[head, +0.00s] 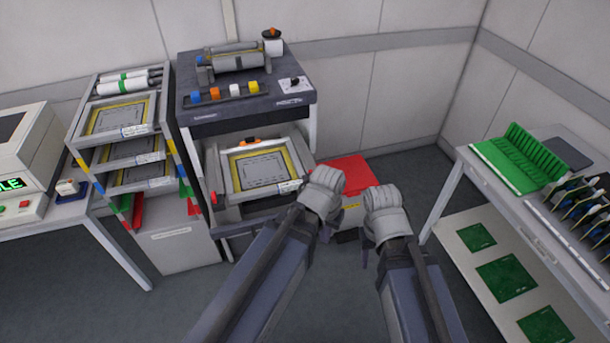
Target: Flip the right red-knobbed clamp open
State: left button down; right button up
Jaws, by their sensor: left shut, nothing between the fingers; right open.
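A machine with a dark top (300,100) holds a framed tray with a yellow-edged screen (262,168) in its lower bay. A red-knobbed clamp (213,198) shows at the left front of that bay. The right red-knobbed clamp cannot be made out; my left gripper and arm cover the right front of the bay. My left gripper (327,180) is shut and empty, in front of the bay's right edge. My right gripper (383,197) is open and empty, further right, over the floor. Its fingertips are hard to see from behind.
A red-lidded bin (345,170) stands behind my grippers. A rack of similar trays (125,118) stands left of the machine. A table with green boards (505,165) is at the right.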

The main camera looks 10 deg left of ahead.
pick_arm(q)
jog(key=w+a+r+n+t+h, duration=0.1)
jog(key=w+a+r+n+t, duration=0.1)
jog(key=w+a, duration=0.5)
jog(key=w+a+r+n+t+h, duration=0.1)
jog(key=w+a+n+t, duration=0.3)
jog(key=w+a, duration=0.4)
jog(key=a+r+n, duration=0.1)
jog(key=a, duration=0.1)
jog(key=shift+w+a+r, duration=0.25)
jog(key=shift+a, duration=0.05)
jog(key=b, duration=0.9)
send_near(308, 177)
jog(key=a+f, duration=0.1)
jog(key=f, duration=0.2)
jog(key=a+f, duration=0.1)
jog(key=f, duration=0.1)
jog(key=shift+w+a, duration=0.3)
jog(key=shift+w+d+r+p, duration=0.15)
jog(key=shift+w+d+p, duration=0.15)
jog(key=shift+d, duration=0.2)
jog(key=shift+w+d+r+p, duration=0.2)
jog(key=shift+w+d+p, duration=0.05)
jog(key=shift+d, duration=0.25)
jog(key=shift+w+d, duration=0.4)
jog(key=shift+d, duration=0.3)
